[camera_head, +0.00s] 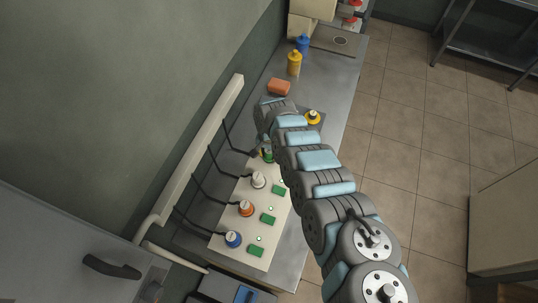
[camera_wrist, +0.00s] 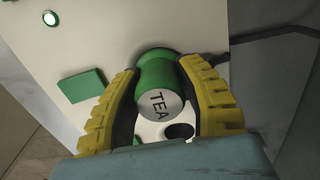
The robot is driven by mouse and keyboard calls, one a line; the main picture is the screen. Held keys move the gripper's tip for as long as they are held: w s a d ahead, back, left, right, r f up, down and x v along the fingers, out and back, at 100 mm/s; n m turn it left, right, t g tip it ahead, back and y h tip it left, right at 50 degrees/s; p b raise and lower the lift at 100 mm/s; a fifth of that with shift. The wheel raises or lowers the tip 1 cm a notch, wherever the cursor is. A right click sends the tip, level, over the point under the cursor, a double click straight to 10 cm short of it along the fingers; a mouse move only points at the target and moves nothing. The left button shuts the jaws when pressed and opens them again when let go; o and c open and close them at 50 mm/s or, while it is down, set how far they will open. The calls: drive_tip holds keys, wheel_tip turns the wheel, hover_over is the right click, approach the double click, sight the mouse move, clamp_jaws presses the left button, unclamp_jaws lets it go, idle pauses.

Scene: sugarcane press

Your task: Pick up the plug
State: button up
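A green plug with a pale end face marked "TEA" (camera_wrist: 158,103) is in the middle of the wrist view, seated at the white panel. My gripper (camera_wrist: 160,68) has its yellow, dark-lined fingers on either side of the plug. The fingertips lie close against its green sides; I cannot tell whether they press on it. In the head view, only a bit of the green plug (camera_head: 267,155) shows beside my arm. My fingers are hidden there.
Black cables run to the wall conduit (camera_head: 196,150). An orange block (camera_head: 279,87) and bottles stand farther back.

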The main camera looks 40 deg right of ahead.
clamp_jaws()
